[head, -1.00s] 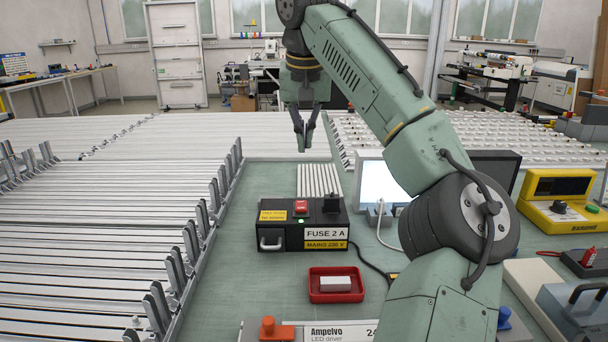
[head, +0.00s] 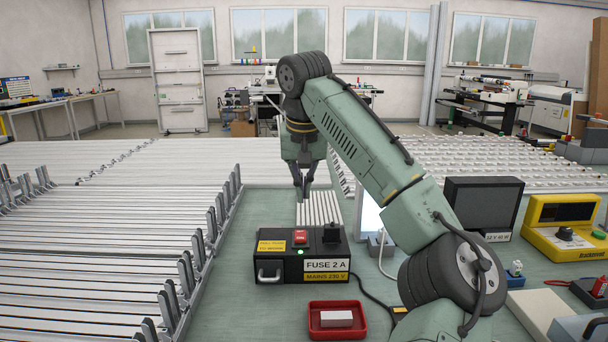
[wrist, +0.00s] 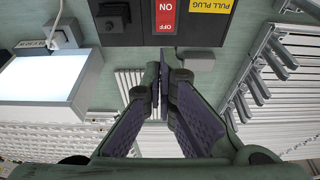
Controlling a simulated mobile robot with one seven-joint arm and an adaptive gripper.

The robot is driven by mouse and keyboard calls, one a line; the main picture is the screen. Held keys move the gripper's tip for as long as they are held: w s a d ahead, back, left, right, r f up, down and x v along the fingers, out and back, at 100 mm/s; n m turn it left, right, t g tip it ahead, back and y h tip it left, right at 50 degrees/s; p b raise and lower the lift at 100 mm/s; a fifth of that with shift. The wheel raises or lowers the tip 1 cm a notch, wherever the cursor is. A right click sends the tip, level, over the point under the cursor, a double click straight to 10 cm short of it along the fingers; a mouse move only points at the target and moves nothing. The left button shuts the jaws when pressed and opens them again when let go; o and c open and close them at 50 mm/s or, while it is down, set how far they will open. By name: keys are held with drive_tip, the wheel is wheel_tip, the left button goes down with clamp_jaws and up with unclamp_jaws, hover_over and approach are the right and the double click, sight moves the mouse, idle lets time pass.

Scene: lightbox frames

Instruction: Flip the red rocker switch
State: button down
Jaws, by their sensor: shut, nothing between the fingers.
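The red rocker switch (head: 300,237) sits on top of a black fuse box (head: 292,268), left of its black plug. In the wrist view the switch (wrist: 166,14) is at the top centre, marked ON and OFF. A small green light glows on the box near the switch. My gripper (head: 304,196) points down, shut and empty, above and behind the switch in the head view. In the wrist view its fingertips (wrist: 168,58) are together, just below the switch in the picture and not seen touching it. Which way the rocker is tilted I cannot tell.
A black plug (head: 331,232) stands on the box beside the switch. A lit white panel (wrist: 42,78) is to its right in the head view. A red tray (head: 337,333) lies in front. Racks of metal strips (head: 90,245) fill the left.

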sight(304, 231)
drive_tip(key=x, duration=0.4)
drive_tip(key=s+p+x, duration=0.1)
drive_tip(key=x, duration=0.2)
drive_tip(key=shift+f, duration=0.3)
drive_tip(key=shift+w+f, duration=0.15)
drive_tip(key=shift+f, duration=0.2)
drive_tip(key=shift+s+r, duration=0.3)
drive_tip(key=shift+s, duration=0.45)
drive_tip(key=shift+r, duration=0.1)
drive_tip(key=r+p, duration=0.3)
drive_tip(key=w+r+p, duration=0.1)
drive_tip(key=p, duration=0.1)
drive_tip(key=shift+r, duration=0.4)
wheel_tip(304, 231, up, 9)
drive_tip(key=b, duration=0.1)
drive_tip(key=shift+s, duration=0.45)
